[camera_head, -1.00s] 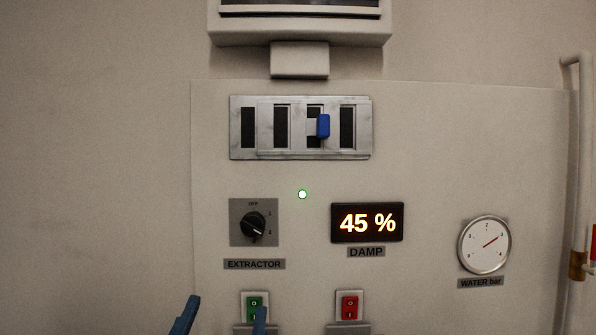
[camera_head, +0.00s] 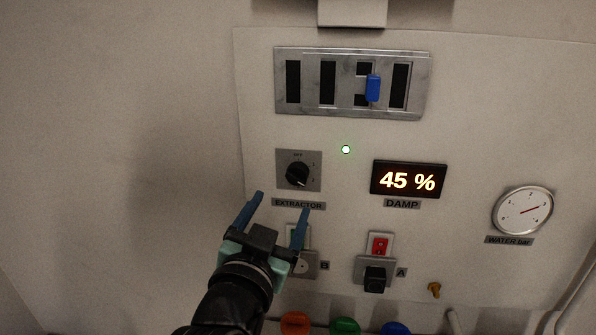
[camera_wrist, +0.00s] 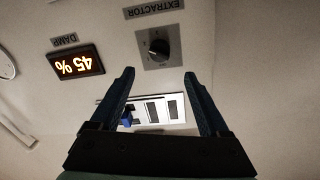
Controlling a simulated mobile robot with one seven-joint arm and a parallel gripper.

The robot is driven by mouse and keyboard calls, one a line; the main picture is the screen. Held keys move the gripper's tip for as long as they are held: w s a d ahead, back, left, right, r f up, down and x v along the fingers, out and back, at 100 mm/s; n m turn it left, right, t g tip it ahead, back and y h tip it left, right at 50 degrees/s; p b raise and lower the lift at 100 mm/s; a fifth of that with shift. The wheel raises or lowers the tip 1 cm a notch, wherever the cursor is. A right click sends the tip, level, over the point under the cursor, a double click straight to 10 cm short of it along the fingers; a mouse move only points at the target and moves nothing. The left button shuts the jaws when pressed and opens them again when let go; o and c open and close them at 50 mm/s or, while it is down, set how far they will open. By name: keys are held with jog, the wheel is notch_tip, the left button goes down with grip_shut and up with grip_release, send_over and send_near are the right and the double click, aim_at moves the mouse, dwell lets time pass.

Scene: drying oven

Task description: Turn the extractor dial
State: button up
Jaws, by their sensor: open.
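The extractor dial (camera_head: 297,175) is a round black knob with a white pointer line, on a grey plate above the EXTRACTOR label (camera_head: 298,205). Its pointer is turned to the lower right, away from OFF. In the wrist view the dial (camera_wrist: 160,48) appears upside down, beyond the fingertips and roughly between them. My gripper (camera_head: 281,202) has blue fingers and is open and empty. In the head view it is just below the dial, apart from it. The wrist view shows both fingers (camera_wrist: 158,72) spread wide.
A DAMP display (camera_head: 408,179) reads 45 %. A slotted vent with a blue tab (camera_head: 373,88) is above. A red switch (camera_head: 380,245), a black plug (camera_head: 375,279) and a pressure gauge (camera_head: 523,210) are to the right. The wall left of the panel is clear.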

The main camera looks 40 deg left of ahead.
aim_at(294, 179)
jog(key=p+x, duration=0.2)
jog(key=x, duration=0.8)
jog(key=shift+w+p, duration=0.15)
jog(key=shift+p, duration=0.2)
grip_shut()
